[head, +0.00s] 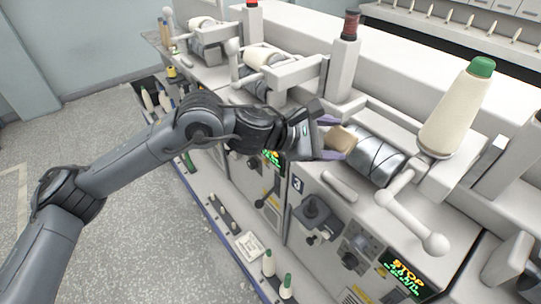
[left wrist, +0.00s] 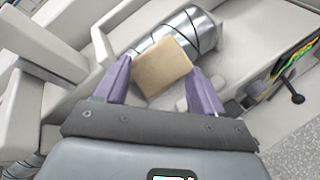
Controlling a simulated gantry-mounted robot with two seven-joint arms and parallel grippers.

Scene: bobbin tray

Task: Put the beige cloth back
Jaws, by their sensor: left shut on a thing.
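The beige cloth (head: 341,138) is a small folded block in front of the grooved metal drum (head: 374,158) of a winding unit. My left gripper (head: 333,146) is shut on it, with the purple fingers on its two sides. In the left wrist view the cloth (left wrist: 162,66) sits between the fingertips, and the shiny drum (left wrist: 193,30) is right behind it. I cannot tell whether the cloth touches the drum. My right gripper is not in view.
A cream cone with a green top (head: 459,107) stands right of the drum. A white lever with a ball end (head: 434,243) sticks out in front. A post with a dark red bobbin (head: 350,27) rises behind the gripper. A tray with several bobbins (head: 222,213) runs along below.

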